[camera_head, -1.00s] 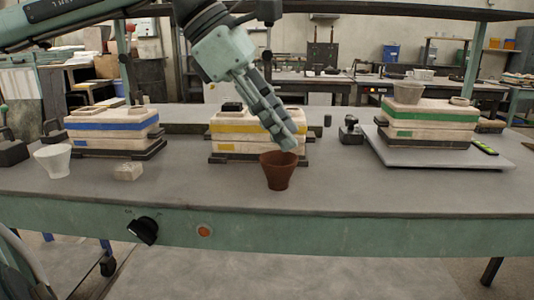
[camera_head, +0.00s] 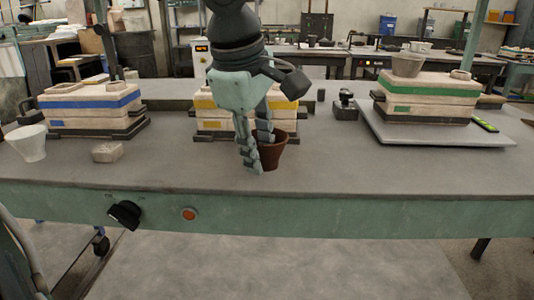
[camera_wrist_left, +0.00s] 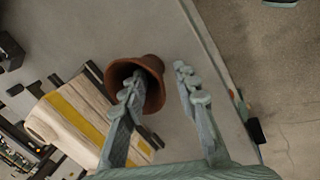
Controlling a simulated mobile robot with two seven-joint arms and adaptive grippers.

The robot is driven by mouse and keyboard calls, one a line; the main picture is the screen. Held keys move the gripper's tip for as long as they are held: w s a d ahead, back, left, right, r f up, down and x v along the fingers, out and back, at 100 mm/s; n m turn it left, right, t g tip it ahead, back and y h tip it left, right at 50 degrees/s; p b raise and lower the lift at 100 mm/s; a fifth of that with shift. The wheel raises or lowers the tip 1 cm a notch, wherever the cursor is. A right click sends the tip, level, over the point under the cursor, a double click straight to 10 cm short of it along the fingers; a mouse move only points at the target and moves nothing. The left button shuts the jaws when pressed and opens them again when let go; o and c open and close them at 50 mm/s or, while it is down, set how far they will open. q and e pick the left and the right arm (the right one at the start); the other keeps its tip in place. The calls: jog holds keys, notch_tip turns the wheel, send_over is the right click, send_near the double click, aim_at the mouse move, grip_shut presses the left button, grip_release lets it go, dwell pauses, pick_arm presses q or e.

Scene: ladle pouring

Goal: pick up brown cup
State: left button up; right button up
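The brown cup (camera_head: 274,154) stands upright on the grey table near its front edge. It also shows in the left wrist view (camera_wrist_left: 153,72), its mouth facing the camera. My left gripper (camera_head: 258,152) points down at the cup, fingers apart. In the head view one finger is in front of the cup's left side and the other overlaps its rim. In the left wrist view (camera_wrist_left: 159,83) one finger overlaps the cup's mouth, perhaps inside it, and the other is beyond the wall, with a gap. My right gripper is not in view.
A yellow-striped mould (camera_head: 207,124) stands just behind the cup. A blue-striped mould (camera_head: 88,104), a white cup (camera_head: 28,143) and a small block (camera_head: 107,152) are to the left. A green-striped mould (camera_head: 428,100) with a grey cup (camera_head: 407,65) sits right. The table front right is clear.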

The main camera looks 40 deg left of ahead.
pick_arm(q)
jog(key=shift+c, duration=0.5)
grip_shut()
jog(key=shift+r, duration=0.5)
jog(key=v, duration=0.3)
jog(key=shift+w+a+r, duration=0.15)
jog(key=shift+a+r, duration=0.2)
jog(key=shift+r, duration=0.15)
jog(key=s+a+r, duration=0.6)
jog(key=s+a, duration=0.1)
jog(key=s, duration=0.1)
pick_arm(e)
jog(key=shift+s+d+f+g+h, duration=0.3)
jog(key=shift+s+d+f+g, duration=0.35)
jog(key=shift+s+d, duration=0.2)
pick_arm(q)
jog(key=shift+s+r+p, duration=0.1)
jog(key=shift+s+p, duration=0.05)
jog(key=shift+p, duration=0.15)
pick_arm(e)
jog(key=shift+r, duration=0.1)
